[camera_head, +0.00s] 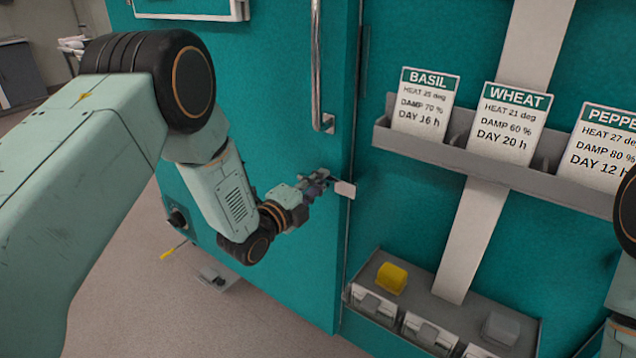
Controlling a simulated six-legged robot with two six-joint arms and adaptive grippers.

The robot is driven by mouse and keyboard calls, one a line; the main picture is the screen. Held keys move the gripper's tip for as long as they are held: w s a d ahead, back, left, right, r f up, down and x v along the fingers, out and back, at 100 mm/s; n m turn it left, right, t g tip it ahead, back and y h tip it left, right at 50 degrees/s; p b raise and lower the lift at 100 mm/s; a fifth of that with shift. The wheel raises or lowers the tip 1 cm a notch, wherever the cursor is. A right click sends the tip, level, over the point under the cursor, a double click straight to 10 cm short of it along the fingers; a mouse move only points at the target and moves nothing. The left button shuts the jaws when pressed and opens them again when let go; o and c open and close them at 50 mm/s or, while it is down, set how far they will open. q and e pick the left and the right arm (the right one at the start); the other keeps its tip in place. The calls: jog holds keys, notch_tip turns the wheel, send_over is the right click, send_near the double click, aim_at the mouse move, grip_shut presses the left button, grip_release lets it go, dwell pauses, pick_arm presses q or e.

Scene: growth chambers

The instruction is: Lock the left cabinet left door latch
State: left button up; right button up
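The teal cabinet door (270,80) fills the middle of the head view and looks closed, with a vertical metal handle (317,70) near its right edge. A small pale latch plate (344,189) sits at the door's right edge, below the handle. My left gripper (325,180) is at the latch, its fingertips touching it or very close to it. The fingers are small and dark here, and I cannot tell whether they are closed on the latch. Only part of my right arm (622,300) shows at the right edge; its gripper is out of view.
A grey shelf (440,152) to the right holds BASIL, WHEAT and PEPPER cards. Below it, a grey tray (400,308) holds a yellow block (392,277) and a grey block (501,328). Floor (130,300) at lower left is mostly clear.

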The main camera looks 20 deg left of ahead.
pick_arm(q)
jog(key=o, duration=0.5)
jog(key=shift+w+a, duration=0.15)
jog(key=shift+a, duration=0.05)
jog(key=shift+d, duration=0.1)
jog(key=v, duration=1.2)
jog(key=shift+r, duration=0.1)
